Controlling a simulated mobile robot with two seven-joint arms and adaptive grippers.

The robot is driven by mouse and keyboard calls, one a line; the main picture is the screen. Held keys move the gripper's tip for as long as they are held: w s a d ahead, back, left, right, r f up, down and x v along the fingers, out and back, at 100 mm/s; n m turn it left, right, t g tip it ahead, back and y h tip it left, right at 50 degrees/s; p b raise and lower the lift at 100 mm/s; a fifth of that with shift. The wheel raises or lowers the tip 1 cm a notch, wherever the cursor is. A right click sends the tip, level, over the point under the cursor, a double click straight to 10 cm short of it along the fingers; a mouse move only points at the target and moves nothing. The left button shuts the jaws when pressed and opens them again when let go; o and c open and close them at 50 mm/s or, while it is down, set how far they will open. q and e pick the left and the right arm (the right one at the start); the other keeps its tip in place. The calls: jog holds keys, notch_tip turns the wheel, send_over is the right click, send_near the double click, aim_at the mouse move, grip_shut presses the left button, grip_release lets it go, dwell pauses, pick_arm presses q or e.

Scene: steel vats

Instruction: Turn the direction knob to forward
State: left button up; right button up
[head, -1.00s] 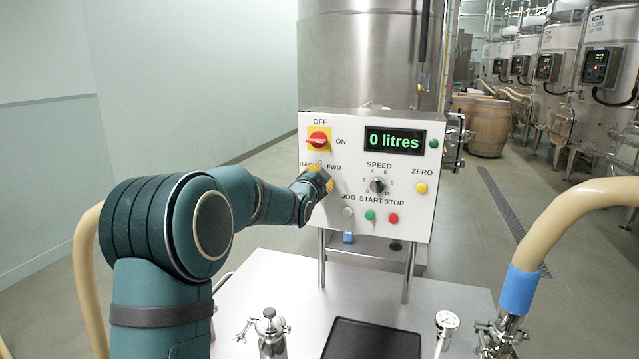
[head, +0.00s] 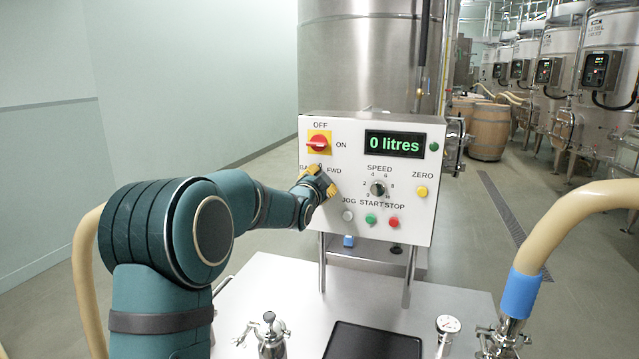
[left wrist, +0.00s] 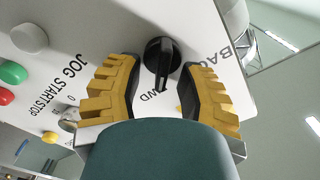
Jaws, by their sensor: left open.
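The direction knob (left wrist: 162,58) is black and round with a raised grip. Its white mark points down in the left wrist view, towards the partly hidden FWD lettering (left wrist: 152,96). The BACK lettering (left wrist: 206,70) is to its right, partly covered by a finger. My left gripper (left wrist: 160,88) is open, with one yellow-and-black finger on each side of the knob. I cannot tell whether either finger touches it. In the head view, my left gripper (head: 318,182) covers the knob on the white control panel (head: 345,222). My right gripper is not in view.
The panel also carries a red OFF/ON switch (head: 318,143), a display (head: 394,144) reading 0 litres, a speed knob (head: 378,188) and several push buttons close by. A beige hose (head: 570,225) arches at the right. A steel tank (head: 365,60) stands behind.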

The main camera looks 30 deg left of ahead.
pick_arm(q)
jog(key=v, duration=1.2)
dwell(0.4)
